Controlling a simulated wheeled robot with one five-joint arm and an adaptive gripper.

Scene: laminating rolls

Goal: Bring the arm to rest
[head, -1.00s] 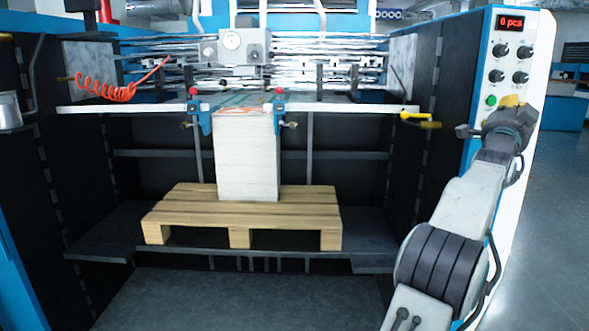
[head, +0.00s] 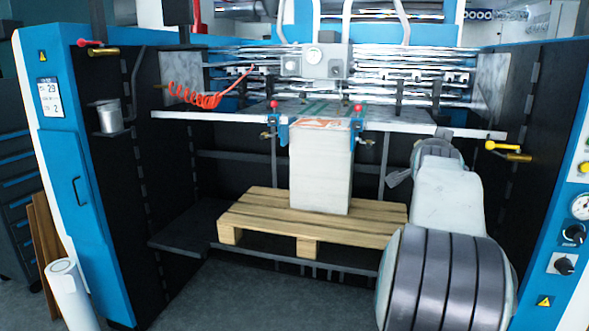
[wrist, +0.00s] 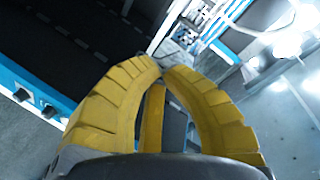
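In the wrist view, my gripper's two yellow fingers (wrist: 165,66) lean together and their tips all but meet. Nothing shows held between them. In the head view, my arm rises at the right front of the machine, and its own links hide most of the gripper. A tall stack of pale sheets (head: 320,175) stands upright on a wooden pallet (head: 262,217) inside the machine, to the left of my arm. My arm covers the pallet's right end.
A white feed board (head: 215,115) spans the machine above the pallet. The blue side housing with controls (head: 572,235) is close on my arm's right. A white roll (head: 72,290) and brown boards (head: 45,245) stand at the lower left. Grey floor shows in front.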

